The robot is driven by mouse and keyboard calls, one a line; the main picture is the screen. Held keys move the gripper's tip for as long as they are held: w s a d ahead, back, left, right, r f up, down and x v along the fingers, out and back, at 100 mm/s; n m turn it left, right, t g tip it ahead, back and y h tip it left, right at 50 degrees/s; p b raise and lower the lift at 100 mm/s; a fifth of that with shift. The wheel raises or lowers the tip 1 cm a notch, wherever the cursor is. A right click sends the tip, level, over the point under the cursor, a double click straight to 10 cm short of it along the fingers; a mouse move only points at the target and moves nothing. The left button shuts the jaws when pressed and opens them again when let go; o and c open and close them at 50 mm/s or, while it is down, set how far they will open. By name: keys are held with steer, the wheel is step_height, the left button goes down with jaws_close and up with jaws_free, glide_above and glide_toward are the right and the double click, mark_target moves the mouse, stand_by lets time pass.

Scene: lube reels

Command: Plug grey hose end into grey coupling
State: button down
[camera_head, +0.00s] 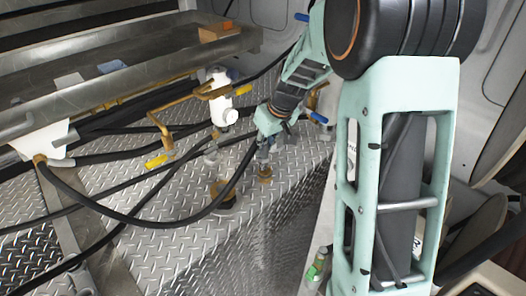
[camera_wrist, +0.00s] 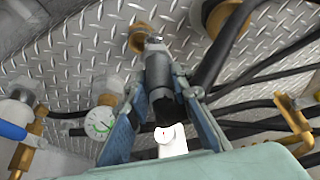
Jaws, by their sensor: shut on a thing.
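My gripper (camera_wrist: 165,85) is shut on a dark grey hose end (camera_wrist: 158,68) in the wrist view, one finger on each side. The hose end's metal tip points at a brass-coloured fitting (camera_wrist: 138,38) on the diamond-plate, and the tip overlaps this fitting's edge in the picture. I cannot tell whether they touch, or whether this fitting is the grey coupling. In the head view, my gripper (camera_head: 270,122) is above the plate, with the hose end (camera_head: 262,150) pointing down over a brass-coloured fitting (camera_head: 265,174).
A second fitting (camera_head: 224,195) with a black hose stands left of the hose end. A white valve body (camera_head: 217,95) and yellow-handled brass pipes (camera_head: 160,135) stand behind it. Black hoses cross the plate at left. A round gauge (camera_wrist: 100,122) shows in the wrist view.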

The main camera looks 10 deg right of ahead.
mark_target(265, 150)
steer(key=shift+w+d+f+p, duration=0.2)
steer(key=shift+w+f, duration=0.55)
steer(key=shift+f, duration=0.75)
steer(key=shift+w+d+f+p, duration=0.2)
steer(key=shift+w+f, duration=0.55)
steer(key=shift+f, duration=0.7)
steer(key=shift+w+d+f+p, duration=0.1)
steer(key=shift+w+d+f, duration=0.2)
steer(key=shift+w+f, duration=0.85)
steer(key=shift+s+f, duration=0.35)
steer(key=shift+s, duration=0.05)
steer(key=shift+f, duration=0.15)
steer(key=c, duration=1.7)
jaws_free()
steer(key=shift+r, duration=0.45)
steer(key=b+v, duration=0.1)
steer(key=v, duration=1)
steer(key=shift+s+r, duration=0.15)
steer(key=shift+s, duration=0.1)
